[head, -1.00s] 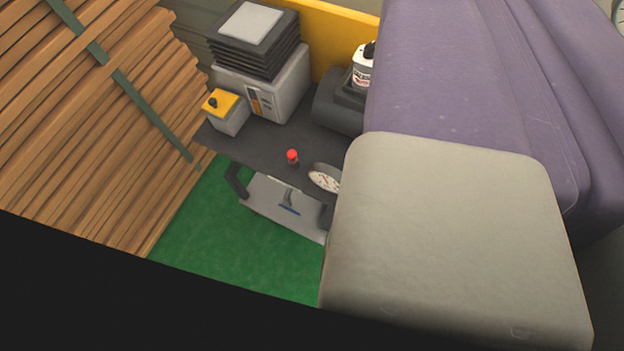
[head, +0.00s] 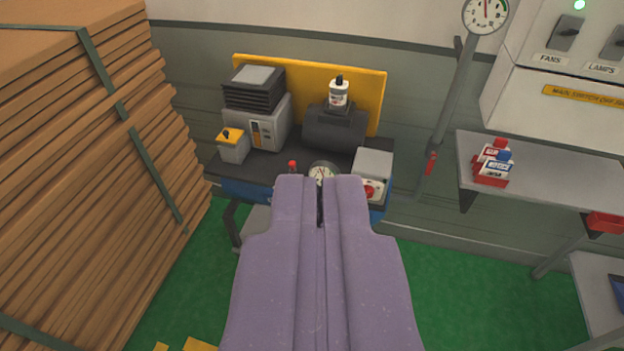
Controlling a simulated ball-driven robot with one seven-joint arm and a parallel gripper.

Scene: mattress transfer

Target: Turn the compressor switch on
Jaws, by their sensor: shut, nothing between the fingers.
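The compressor unit stands on a dark cart top (head: 262,166) against the back wall, with a dark cylindrical tank (head: 335,131) and a white-grey motor box (head: 268,122) with black fins on top. A small grey box with a yellow top (head: 229,137) and a black knob sits at its left. A grey box (head: 374,163) with a red round control (head: 370,190) sits at its right. I cannot tell which one is the compressor switch. My gripper (head: 320,183), with purple fingers, is shut and empty. Its tips overlap the lower part of a round gauge (head: 323,171).
Stacked planks (head: 90,150) fill the left. A grey shelf (head: 545,165) with small red-white boxes (head: 492,163) stands at right, below a panel with FANS (head: 569,35) and LAMPS switches. A pipe with a gauge (head: 485,13) rises beside the compressor. Green floor (head: 470,300) is clear.

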